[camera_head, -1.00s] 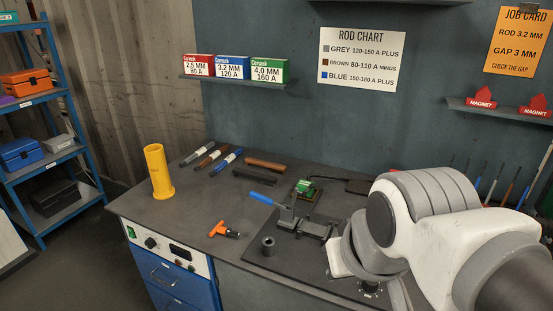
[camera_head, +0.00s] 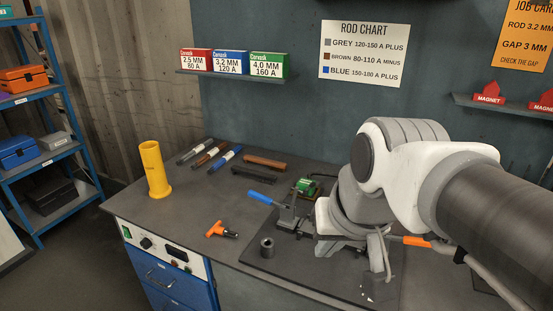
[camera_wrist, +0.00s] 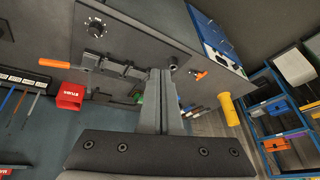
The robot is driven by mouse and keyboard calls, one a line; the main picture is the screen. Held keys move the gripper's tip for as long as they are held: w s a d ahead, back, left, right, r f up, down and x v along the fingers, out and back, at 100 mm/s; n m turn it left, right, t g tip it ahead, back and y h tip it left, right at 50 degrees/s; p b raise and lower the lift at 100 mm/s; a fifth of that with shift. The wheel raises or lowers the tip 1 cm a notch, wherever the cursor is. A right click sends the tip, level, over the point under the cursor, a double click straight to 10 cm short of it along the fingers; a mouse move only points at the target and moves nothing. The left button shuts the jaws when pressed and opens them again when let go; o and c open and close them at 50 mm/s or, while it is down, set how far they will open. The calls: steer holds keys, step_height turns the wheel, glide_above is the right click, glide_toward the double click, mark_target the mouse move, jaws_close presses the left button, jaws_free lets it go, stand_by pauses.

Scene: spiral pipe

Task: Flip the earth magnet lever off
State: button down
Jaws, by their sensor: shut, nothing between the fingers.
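A round black dial with white marks (camera_wrist: 96,28) sits on the dark plate (camera_wrist: 130,25) in the wrist view; I cannot tell whether it is the earth magnet and its lever. In the head view my arm covers most of that area. An orange-handled tool (camera_head: 417,241) lies right of my arm, and it shows at the left in the wrist view (camera_wrist: 54,63). A second orange-handled piece (camera_head: 222,229) lies left of the plate. My gripper (camera_wrist: 161,72) is shut and empty. Its fingers appear over the plate, apart from the dial in the picture.
A yellow tube (camera_head: 155,170) stands at the left of the bench. Rods (camera_head: 210,154) lie behind. A red magnet box (camera_wrist: 70,96) shows in the wrist view.

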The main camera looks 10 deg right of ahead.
steer(key=w+d+f+m+g+y+b, duration=0.1)
steer(key=w+d+f+m+y+b, duration=0.2)
steer(key=w, duration=0.6)
steer(key=w+f+m+y+b, duration=0.15)
steer(key=w+f+m, duration=0.3)
steer(key=w, duration=0.45)
steer(key=w+d+f+m+g+y+b, duration=0.1)
steer(key=w+d+f+m+y+b, duration=0.15)
steer(key=w+m, duration=0.45)
steer(key=w+d+f+m+t+y+b, duration=0.1)
steer(key=w+d+f+m+t+y, duration=0.1)
steer(key=d, duration=0.5)
steer(key=w+d+f+m+t+y+b, duration=0.1)
steer(key=w+d+f+m+t+b, duration=0.1)
steer(key=w+d+f, duration=0.4)
steer(key=w+d+f+m+t+y+b, duration=0.1)
steer(key=w+d+f+m+t+y, duration=0.1)
steer(key=d+f, duration=0.4)
steer(key=shift+w+d+m+y, duration=0.3)
steer(key=shift+w+d+m, duration=0.7)
steer(key=shift+m, duration=0.35)
steer(key=shift+s, duration=0.1)
